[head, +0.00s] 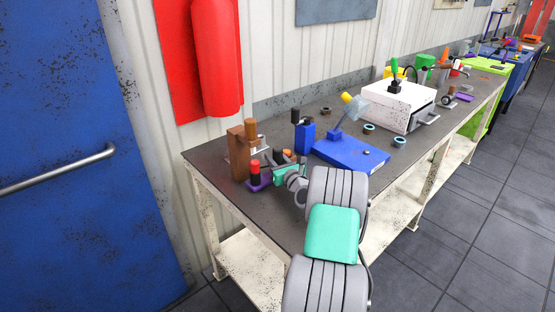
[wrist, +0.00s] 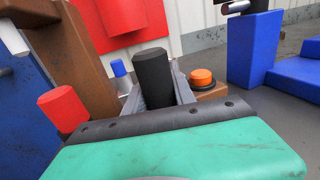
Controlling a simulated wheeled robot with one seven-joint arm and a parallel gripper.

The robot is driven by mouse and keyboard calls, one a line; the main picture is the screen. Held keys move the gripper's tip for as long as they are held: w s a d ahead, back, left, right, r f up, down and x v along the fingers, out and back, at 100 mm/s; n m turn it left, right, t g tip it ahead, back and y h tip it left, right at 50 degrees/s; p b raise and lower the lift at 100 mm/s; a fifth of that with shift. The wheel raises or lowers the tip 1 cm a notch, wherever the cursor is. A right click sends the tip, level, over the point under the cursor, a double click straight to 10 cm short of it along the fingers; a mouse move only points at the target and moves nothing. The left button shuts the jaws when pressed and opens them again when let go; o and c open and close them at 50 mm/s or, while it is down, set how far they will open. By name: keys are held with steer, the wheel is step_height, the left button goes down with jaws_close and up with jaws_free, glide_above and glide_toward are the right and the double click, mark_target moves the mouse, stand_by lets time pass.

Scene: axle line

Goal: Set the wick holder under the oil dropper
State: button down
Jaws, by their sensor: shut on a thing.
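My gripper (wrist: 158,88) is shut on a dark upright cylinder (wrist: 153,75), which I take for the wick holder. In the head view my gripper (head: 271,168) is low over the near end of the bench, and what it holds is mostly hidden. A brown post (head: 238,155) with a brown cylinder (head: 251,128) at its top stands just beyond, seemingly the oil dropper. In the wrist view the post (wrist: 88,60) is left of the held cylinder, and a white nozzle-like tip (wrist: 14,38) shows at the upper left. The held cylinder appears apart from the post.
A red-topped cylinder (head: 255,168) stands close left of my gripper, on a purple base. An orange button (wrist: 202,77) is close on the right. A blue block (head: 305,137) and a blue machine (head: 350,153) stand farther right. A white box (head: 398,105) is beyond.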

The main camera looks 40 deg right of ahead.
steer(key=shift+f+b, duration=0.4)
steer(key=shift+f, duration=0.1)
stand_by(0.4)
steer(key=c, duration=1)
jaws_free()
steer(key=shift+o, duration=0.3)
steer(key=shift+s+d, duration=0.1)
steer(key=shift+d, duration=0.05)
